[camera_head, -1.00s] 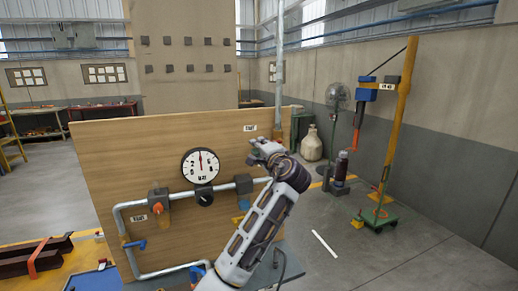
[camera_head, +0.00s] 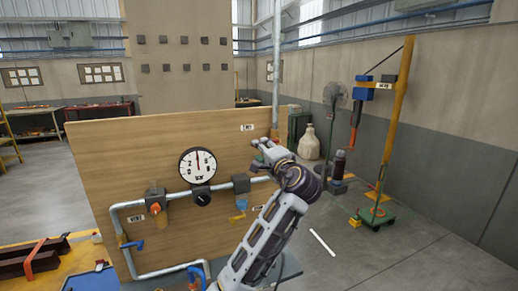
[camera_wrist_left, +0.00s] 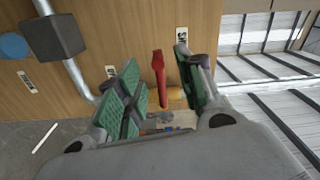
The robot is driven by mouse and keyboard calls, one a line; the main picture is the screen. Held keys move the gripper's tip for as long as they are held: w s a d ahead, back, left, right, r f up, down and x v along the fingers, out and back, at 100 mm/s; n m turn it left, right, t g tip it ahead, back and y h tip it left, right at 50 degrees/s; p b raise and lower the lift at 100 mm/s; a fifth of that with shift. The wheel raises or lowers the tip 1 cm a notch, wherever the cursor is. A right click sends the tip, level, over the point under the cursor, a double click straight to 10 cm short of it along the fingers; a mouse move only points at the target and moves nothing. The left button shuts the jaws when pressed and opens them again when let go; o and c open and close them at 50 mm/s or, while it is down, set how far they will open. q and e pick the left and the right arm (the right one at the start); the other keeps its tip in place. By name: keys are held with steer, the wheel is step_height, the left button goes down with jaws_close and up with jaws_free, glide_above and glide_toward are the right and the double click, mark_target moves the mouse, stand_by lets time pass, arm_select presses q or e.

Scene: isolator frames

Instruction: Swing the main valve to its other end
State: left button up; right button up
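A wooden panel (camera_head: 130,150) carries a pipe run with a round gauge (camera_head: 197,164), whose needle points straight up. My left gripper (camera_head: 260,155) is at the panel's right side and hides the valve there in the head view. The fingers are open on both sides of the lever, with visible gaps; no clear contact shows. My right gripper is not in view.
An orange-handled valve (camera_head: 155,207), a dark block (camera_head: 240,183) and a blue handle (camera_head: 133,244) sit along the pipe. A fan (camera_head: 335,98) and a yellow post stand (camera_head: 393,120) are at the right. The floor between is mostly clear.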

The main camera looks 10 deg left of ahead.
arm_select(q)
steer(key=v, duration=0.7)
steer(key=shift+w, duration=0.1)
